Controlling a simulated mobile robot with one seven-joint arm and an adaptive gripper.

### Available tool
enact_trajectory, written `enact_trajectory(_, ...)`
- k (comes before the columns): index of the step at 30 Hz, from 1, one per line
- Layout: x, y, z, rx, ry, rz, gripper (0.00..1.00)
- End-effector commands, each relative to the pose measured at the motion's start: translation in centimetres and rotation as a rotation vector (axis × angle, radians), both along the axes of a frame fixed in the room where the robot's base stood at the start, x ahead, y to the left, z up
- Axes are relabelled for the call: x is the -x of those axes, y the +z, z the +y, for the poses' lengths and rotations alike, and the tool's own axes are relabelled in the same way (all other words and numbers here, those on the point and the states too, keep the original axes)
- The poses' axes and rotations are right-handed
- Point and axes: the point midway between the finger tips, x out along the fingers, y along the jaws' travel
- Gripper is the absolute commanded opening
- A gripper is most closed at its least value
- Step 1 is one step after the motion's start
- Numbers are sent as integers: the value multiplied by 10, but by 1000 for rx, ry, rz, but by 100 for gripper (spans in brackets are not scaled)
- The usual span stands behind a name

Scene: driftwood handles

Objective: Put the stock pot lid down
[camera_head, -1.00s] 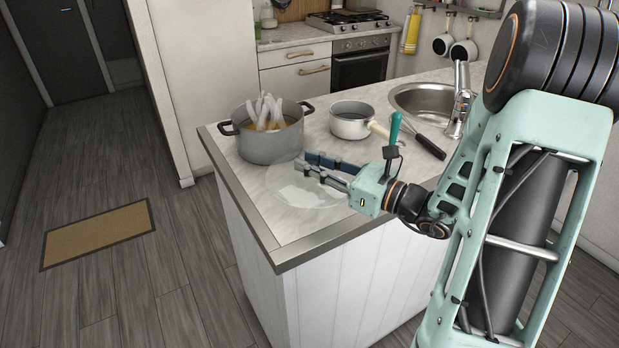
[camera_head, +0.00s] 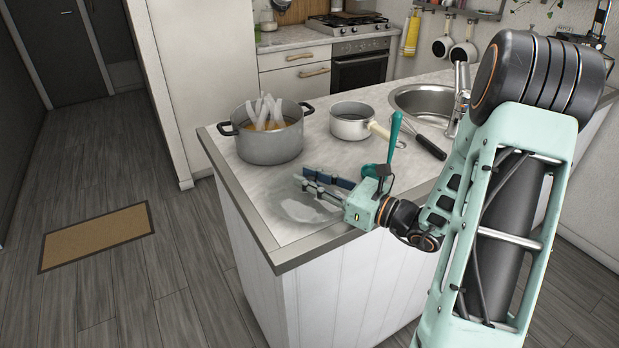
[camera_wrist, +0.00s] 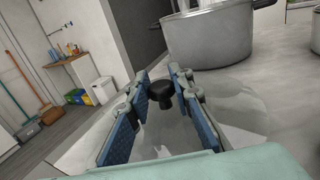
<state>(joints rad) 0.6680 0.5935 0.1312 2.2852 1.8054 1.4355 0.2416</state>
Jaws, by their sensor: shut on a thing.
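The stock pot lid (camera_head: 300,212) is a clear glass disc with a black knob, low over the near left part of the island counter. I cannot tell whether its rim touches the counter. My gripper (camera_head: 309,178) is shut on the lid's knob (camera_wrist: 160,93), which shows between the blue finger pads in the wrist view. The grey stock pot (camera_head: 270,146) stands open just behind the lid, with pale long pieces sticking out of it. It also shows in the wrist view (camera_wrist: 208,42).
The island counter (camera_head: 238,178) has its left edge and front corner close to the lid. A small saucepan (camera_head: 352,127) stands right of the pot. A teal spoon (camera_head: 394,135) and a black-handled whisk (camera_head: 430,147) are behind my gripper, near the sink (camera_head: 424,98).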

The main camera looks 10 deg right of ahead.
Motion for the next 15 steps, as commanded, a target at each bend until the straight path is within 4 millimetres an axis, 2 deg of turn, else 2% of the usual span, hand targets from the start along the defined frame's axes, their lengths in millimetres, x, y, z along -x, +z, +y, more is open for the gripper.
enact_trajectory(9, 0, -7, 0, 0, 0, 0, 0)
enact_trajectory(10, 0, -8, 0, 1, 0, 2, 23)
enact_trajectory(14, 0, -8, 0, 1, 0, 4, 38)
enact_trajectory(15, 0, -9, 0, 0, 0, 4, 38)
